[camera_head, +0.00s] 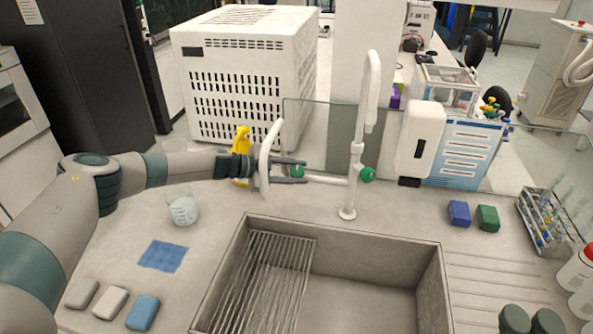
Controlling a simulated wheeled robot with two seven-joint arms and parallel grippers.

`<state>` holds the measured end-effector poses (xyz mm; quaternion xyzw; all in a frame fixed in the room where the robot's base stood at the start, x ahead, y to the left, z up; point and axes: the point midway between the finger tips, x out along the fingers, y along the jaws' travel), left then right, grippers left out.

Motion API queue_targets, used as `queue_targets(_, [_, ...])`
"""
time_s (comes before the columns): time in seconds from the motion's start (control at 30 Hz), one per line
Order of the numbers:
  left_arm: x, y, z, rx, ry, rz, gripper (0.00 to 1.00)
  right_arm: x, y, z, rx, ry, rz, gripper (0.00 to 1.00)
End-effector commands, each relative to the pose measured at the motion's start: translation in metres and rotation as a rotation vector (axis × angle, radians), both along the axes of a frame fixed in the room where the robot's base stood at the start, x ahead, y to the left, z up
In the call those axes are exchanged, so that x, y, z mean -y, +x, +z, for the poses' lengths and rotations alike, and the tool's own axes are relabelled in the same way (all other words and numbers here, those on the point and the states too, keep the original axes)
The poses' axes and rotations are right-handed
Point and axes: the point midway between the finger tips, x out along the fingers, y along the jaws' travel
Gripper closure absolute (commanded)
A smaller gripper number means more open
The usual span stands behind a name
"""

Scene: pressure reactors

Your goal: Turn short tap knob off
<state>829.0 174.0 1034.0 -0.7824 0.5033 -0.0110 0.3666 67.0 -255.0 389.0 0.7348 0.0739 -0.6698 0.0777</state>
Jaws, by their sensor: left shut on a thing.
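The white tap (369,95) stands behind the sink, with a green knob (367,174) on its upright. At that pipe's left end is the short tap's green knob (297,171). My right gripper is not in view.
A sink (340,270) with a drying rack fills the front middle. A glass panel (305,130) is behind the taps. A white dispenser (421,140) is at right. A crumpled glove-like item (183,210) lies left.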

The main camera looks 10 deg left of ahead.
Motion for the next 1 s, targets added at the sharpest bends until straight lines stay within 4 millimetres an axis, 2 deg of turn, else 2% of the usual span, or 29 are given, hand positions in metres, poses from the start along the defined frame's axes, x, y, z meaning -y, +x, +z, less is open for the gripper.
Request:
queue_targets(0.47, [0.0006, 0.0007, 0.0015, 0.002, 0.013, -0.020, 0.89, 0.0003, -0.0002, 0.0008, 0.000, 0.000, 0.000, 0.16])
queue_targets(0.5, [0.0007, 0.0007, 0.0016, 0.002, 0.013, -0.020, 0.64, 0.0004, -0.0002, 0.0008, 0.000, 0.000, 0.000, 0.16])
queue_targets(0.53, [0.0007, 0.0007, 0.0016, 0.002, 0.013, -0.020, 0.58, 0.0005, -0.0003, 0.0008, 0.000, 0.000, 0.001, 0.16])
queue_targets(1.0, [-0.0036, -0.0017, 0.0016, 0.001, 0.014, -0.020, 0.58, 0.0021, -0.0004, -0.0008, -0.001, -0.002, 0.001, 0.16])
